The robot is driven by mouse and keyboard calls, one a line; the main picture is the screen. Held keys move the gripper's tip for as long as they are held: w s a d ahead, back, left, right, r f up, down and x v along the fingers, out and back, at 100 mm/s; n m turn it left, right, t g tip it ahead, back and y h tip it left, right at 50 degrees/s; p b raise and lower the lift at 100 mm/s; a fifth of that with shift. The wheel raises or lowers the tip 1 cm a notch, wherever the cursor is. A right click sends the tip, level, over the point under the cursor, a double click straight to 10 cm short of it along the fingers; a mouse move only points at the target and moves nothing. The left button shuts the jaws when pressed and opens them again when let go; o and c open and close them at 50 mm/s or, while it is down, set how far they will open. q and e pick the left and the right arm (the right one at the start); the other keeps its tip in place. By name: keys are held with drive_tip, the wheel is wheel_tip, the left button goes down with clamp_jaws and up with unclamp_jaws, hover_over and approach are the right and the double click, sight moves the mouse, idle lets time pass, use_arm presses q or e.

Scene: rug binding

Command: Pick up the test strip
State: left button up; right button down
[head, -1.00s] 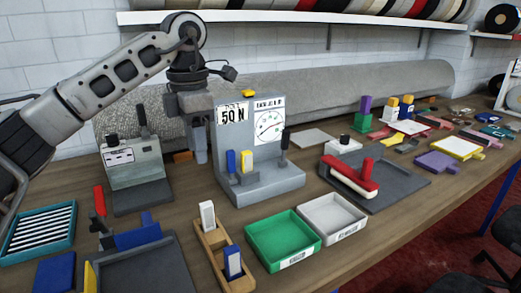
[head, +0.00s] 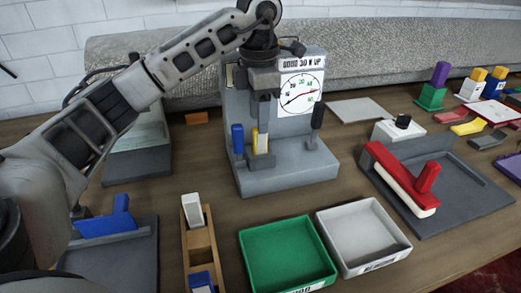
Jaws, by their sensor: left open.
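A grey pull tester (head: 285,172) with a round dial stands mid-bench. On its base stand an upright blue piece (head: 238,140) and, to its right, a yellow piece with a pale lower part (head: 261,143). The yellow and pale piece may be the test strip; I cannot be sure. My left gripper (head: 263,122) points down in front of the tester, just above and close to the yellow piece. It is open and holds nothing that I can see. Its fingers overlap in this view, so I cannot tell whether they touch the piece. My right gripper is out of view.
A wooden rack (head: 202,245) with white and blue-topped pieces stands in front. Beside it are a green tray (head: 285,252) and a white tray (head: 362,235). A red-handled tool (head: 400,180) lies on a grey plate at the right. A lever (head: 317,120) rises on the tester's right.

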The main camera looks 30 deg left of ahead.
sight(260, 138)
use_arm(q)
drive_tip(key=shift+w+f+p, duration=0.2)
drive_tip(key=shift+f+p, duration=0.2)
drive_tip(key=shift+f, duration=2.8)
clamp_jaws()
